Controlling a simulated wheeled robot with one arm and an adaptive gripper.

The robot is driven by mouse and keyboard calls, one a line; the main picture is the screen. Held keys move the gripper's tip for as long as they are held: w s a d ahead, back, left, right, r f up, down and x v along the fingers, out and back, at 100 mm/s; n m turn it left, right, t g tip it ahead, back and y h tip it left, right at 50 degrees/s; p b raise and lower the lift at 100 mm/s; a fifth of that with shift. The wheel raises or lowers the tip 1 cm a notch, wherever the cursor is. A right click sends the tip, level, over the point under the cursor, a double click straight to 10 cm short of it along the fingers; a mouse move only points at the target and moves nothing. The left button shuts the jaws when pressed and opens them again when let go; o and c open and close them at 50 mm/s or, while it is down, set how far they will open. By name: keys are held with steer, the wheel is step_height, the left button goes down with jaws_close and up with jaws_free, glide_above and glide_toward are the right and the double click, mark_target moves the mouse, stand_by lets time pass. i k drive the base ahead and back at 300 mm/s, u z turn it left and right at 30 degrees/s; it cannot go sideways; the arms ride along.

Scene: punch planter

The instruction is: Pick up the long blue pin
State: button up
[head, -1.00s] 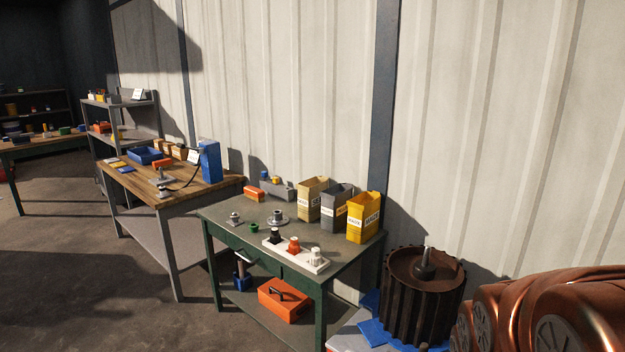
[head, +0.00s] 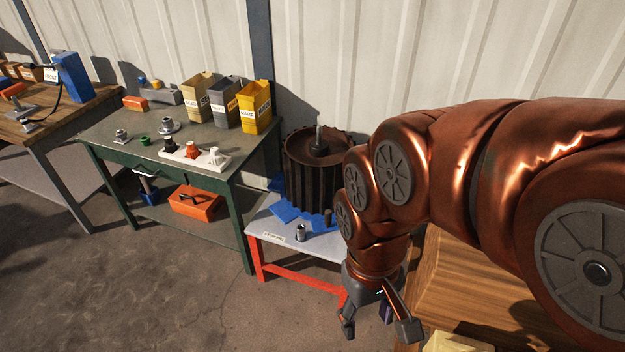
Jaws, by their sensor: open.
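I cannot pick out a long blue pin for certain in the head view. My gripper (head: 378,327) hangs at the lower right, fingers pointing down and spread apart, with nothing clearly held. It is in front of the low white-topped table with red legs (head: 275,232). A small grey metal cylinder (head: 300,233) stands near the table's front edge. My arm hides the table's right part.
A green workbench (head: 110,149) at left holds a white strip with several knobs (head: 215,163) and yellow (head: 254,104), grey and tan bins. An orange toolbox (head: 195,203) sits on its lower shelf. A wooden surface (head: 450,285) is right of my gripper. Floor at lower left is clear.

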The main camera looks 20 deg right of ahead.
mark_target(142, 79)
steer(key=z, duration=0.05)
steer(key=k, duration=0.5)
steer(key=u, duration=1.05)
steer(key=i, duration=2.5)
steer(key=z, duration=2.55)
steer(key=k, duration=0.25)
steer(key=z, duration=0.35)
